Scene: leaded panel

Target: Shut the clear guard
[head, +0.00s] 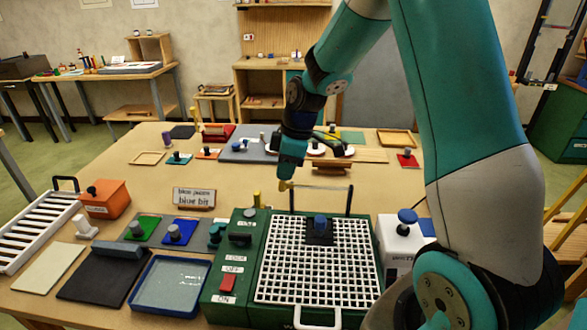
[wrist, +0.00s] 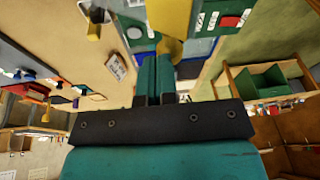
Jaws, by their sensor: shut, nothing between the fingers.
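The green machine (head: 218,305) stands at the table's front, with a white grid top (head: 285,265) and a dark block with a blue knob (head: 320,222) on it. A thin dark frame (head: 320,187) stands raised at the grid's back edge; it looks like the clear guard, standing open, though its clear pane is hard to make out. My gripper (head: 285,176) is shut and empty, pointing down by the frame's upper left corner. A small yellow piece shows at its tips; I cannot tell whether they touch. The wrist view shows the closed fingers (wrist: 155,62) beside a yellow part (wrist: 171,44).
A red switch (head: 228,284) and labels are on the machine's left side. A blue tray (head: 168,285) and an orange box (head: 105,198) lie further left. A white box with a blue knob (head: 407,216) stands close on the right. Several small items fill the table's back.

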